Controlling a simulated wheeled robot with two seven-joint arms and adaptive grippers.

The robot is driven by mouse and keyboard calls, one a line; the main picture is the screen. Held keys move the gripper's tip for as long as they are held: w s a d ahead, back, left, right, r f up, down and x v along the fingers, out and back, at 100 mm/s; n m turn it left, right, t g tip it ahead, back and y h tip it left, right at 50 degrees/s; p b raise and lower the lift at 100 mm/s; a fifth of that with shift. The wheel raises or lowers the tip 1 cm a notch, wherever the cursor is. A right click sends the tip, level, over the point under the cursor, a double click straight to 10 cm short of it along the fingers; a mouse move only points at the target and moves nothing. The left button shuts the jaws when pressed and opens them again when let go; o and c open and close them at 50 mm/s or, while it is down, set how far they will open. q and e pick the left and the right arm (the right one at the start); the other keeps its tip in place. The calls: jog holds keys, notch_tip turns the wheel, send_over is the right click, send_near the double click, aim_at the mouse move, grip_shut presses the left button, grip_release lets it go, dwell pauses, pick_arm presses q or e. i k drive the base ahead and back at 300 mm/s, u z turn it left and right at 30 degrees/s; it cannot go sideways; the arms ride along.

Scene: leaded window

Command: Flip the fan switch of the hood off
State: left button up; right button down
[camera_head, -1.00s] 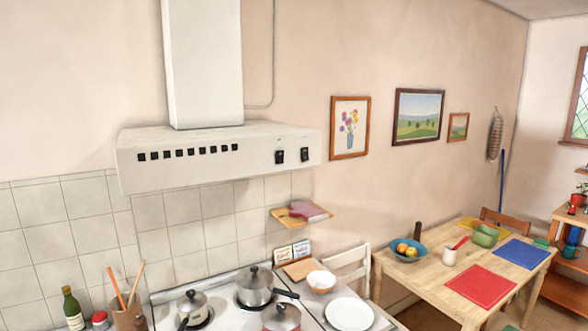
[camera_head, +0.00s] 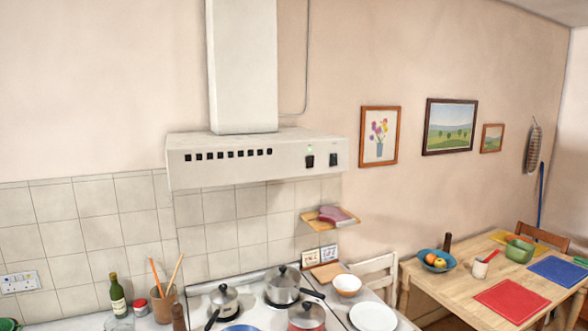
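The white range hood (camera_head: 245,172) hangs on the wall above the stove, with its chimney (camera_head: 242,70) rising to the top of the picture. Its front carries a row of dark vent slots (camera_head: 228,154) and, to the right, two dark switches. The left switch (camera_head: 310,161) has a small greenish mark above it. The right switch (camera_head: 333,160) sits beside it near the hood's right end. I cannot read labels or tell which one is the fan switch. Neither of my grippers shows in the head view.
Below the hood, the stove holds pots (camera_head: 283,285) and a pan (camera_head: 224,300). A wall shelf (camera_head: 320,222) sticks out below the hood's right end. A bottle (camera_head: 118,295) and a utensil crock (camera_head: 163,304) stand at left. A dining table (camera_head: 465,282) is at right.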

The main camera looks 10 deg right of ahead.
aim_at(310, 159)
jog(key=u, duration=0.8)
jog(key=i, duration=0.6)
jog(key=z, duration=0.6)
